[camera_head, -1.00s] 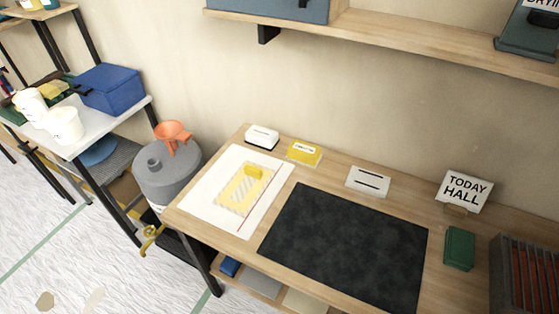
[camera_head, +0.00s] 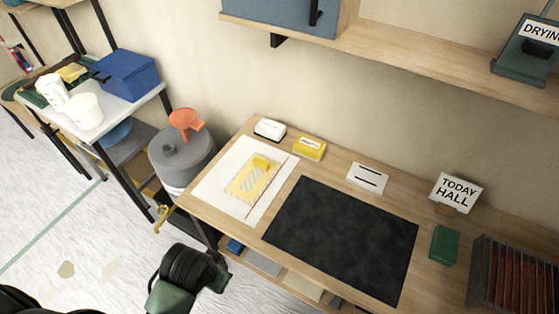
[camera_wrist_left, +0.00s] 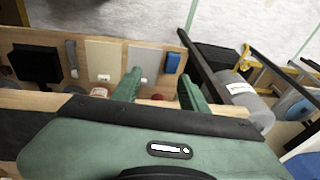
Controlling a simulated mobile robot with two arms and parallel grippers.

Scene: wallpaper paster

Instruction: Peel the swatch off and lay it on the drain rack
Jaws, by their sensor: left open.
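The striped yellow swatch (camera_head: 246,184) lies flat on a white sheet (camera_head: 220,165) at the left end of the wooden table. A small yellow block or tab (camera_head: 262,162) sits at its upper end. A dark slatted rack (camera_head: 508,278), which looks like the drain rack, stands at the table's right end, partly cut off by the frame. My left arm shows in the head view in front of the table. In the left wrist view my left gripper (camera_wrist_left: 158,88) is open, its green fingers apart with nothing between them. My right gripper is not in view.
A black mat (camera_head: 342,236) covers the table's middle. A white box (camera_head: 269,130), a yellow box (camera_head: 310,148), a card (camera_head: 367,178), a sign (camera_head: 456,192) and a green block (camera_head: 444,244) line the back and right. A grey canister (camera_head: 182,158) stands left.

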